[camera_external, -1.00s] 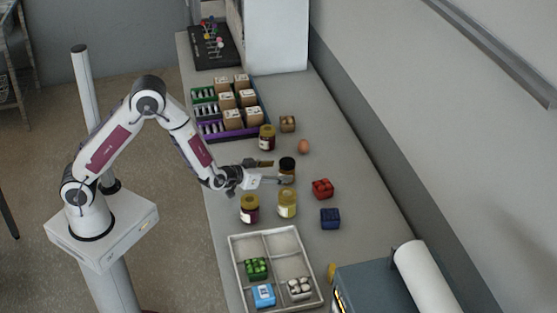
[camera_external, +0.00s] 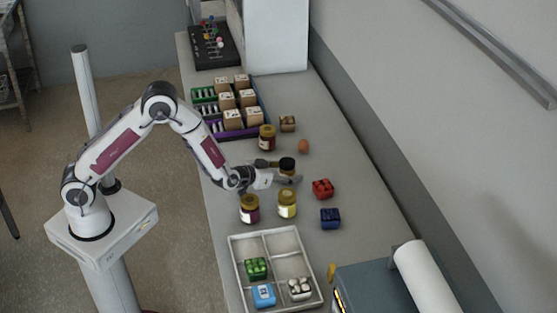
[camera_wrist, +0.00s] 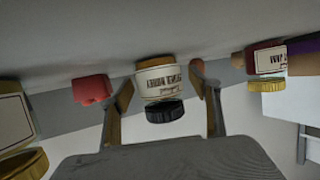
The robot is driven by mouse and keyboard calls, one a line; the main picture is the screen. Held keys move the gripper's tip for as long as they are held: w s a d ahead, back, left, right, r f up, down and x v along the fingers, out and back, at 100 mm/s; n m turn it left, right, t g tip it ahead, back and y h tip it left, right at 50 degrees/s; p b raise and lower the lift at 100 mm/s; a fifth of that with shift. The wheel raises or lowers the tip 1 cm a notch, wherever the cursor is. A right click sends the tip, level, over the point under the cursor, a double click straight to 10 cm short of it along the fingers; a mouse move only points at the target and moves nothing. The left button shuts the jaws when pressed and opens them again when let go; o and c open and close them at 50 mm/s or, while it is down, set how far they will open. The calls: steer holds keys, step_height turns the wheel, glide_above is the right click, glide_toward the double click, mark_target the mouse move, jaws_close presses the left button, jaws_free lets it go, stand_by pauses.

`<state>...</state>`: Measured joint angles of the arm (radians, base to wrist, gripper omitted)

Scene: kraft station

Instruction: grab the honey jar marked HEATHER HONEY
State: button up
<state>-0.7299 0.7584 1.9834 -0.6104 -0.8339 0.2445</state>
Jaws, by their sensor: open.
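A jar with a black lid (camera_external: 287,163) stands on the bench, between the two fingers of my open gripper (camera_external: 277,172). In the wrist view the same jar (camera_wrist: 160,82) appears upside down, with a cream label. The label's lettering is inverted and too small to read surely. My gripper's fingers (camera_wrist: 160,84) lie on either side of the jar, with a gap visible at each side. Its lower part is partly hidden by a finger in the outside view.
A dark red jar (camera_external: 249,212) and a yellow jar (camera_external: 287,207) stand nearby; another dark jar (camera_external: 267,141) is farther back. A red block (camera_external: 322,189), a blue block (camera_external: 330,218) and an egg (camera_external: 303,146) lie right. A divided tray (camera_external: 236,262) is in front.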

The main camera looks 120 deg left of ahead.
steer(key=c, duration=1.5)
steer(key=shift+r, duration=0.2)
steer(key=shift+r, duration=4.85)
